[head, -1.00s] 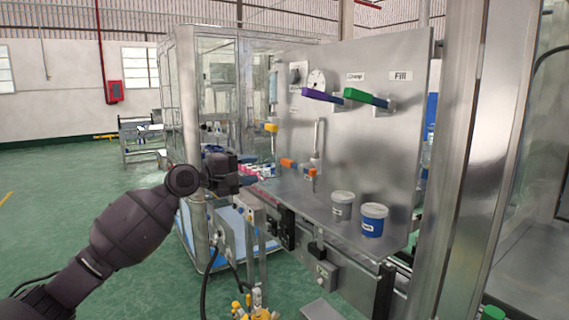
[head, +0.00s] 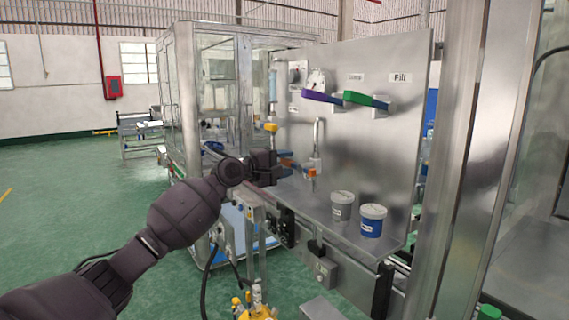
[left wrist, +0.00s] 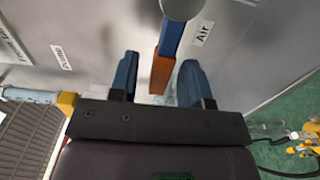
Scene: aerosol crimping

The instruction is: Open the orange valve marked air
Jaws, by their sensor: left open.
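The valve handle, orange at its tip and blue along its arm, shows in the left wrist view (left wrist: 162,68) beside a label reading "Air" (left wrist: 202,33). In the head view the orange part (head: 286,162) is partly hidden by my gripper. My left gripper (head: 277,168) is at the steel panel. In the left wrist view the left gripper (left wrist: 158,78) is open, with the orange tip showing between its two blue fingers. I cannot tell whether they touch it. My right gripper is in neither view.
A second orange piece (head: 312,172) is on a fitting just right of the gripper. Purple (head: 321,97) and green (head: 366,99) handles are higher on the panel. A yellow knob (head: 270,128) is above the gripper.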

